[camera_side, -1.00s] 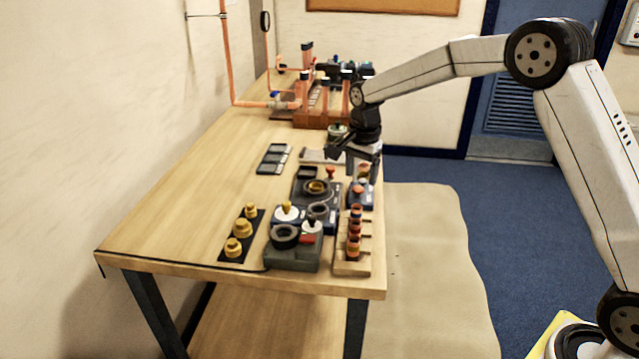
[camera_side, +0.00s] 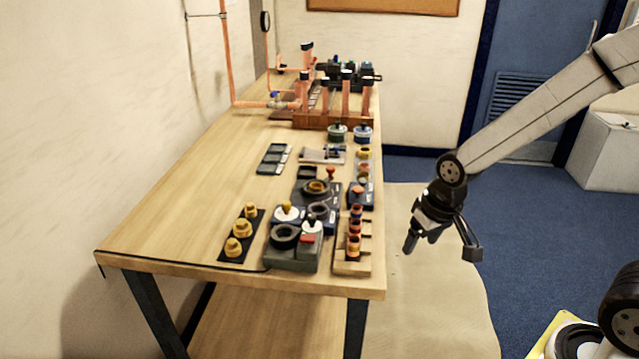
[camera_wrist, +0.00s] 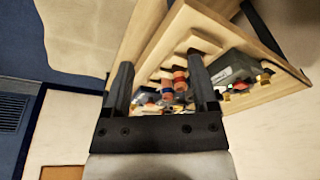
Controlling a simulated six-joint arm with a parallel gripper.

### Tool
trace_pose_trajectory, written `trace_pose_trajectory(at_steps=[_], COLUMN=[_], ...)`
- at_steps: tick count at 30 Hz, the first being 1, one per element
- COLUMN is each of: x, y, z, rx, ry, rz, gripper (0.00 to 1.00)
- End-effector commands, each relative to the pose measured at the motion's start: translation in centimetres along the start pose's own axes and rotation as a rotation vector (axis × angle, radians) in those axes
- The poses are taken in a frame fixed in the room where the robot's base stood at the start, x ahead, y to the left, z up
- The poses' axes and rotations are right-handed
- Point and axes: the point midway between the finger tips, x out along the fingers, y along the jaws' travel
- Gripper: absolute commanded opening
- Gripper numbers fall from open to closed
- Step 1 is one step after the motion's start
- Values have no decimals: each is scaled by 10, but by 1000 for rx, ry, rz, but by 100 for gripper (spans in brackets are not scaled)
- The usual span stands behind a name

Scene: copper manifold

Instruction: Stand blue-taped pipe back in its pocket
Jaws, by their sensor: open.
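Several upright copper pipes (camera_side: 346,97) stand at a reddish wooden rack (camera_side: 325,121) at the far end of the bench in the side view. Some have dark tops. I cannot tell which pipe carries blue tape, and the pockets are too small to make out. My gripper (camera_side: 441,249) is open and empty, off the bench's right edge and well away from the rack. In the wrist view my gripper (camera_wrist: 160,66) shows its two fingers spread, with nothing held between them.
The wooden bench (camera_side: 190,190) has free room on its left. A peg rack with orange-and-dark rings (camera_side: 355,238), dark fixtures (camera_side: 293,253) and yellow knobs on a black strip (camera_side: 240,232) crowd its near end. Green and blue round pots (camera_side: 362,133) stand before the pipe rack.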

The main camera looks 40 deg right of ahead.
Motion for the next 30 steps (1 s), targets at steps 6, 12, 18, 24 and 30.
trace_pose_trajectory(at_steps=[6,12,18,24,30], x=[1,1,1,1,1], y=[3,3,3,3,3], z=[33,39,38,38,38], rx=[-145,-173,-171,-170,-170], ry=[24,28,28,27,27], rz=[-4,-4,-4,-4,-4], gripper=[75,75,75,75,75])
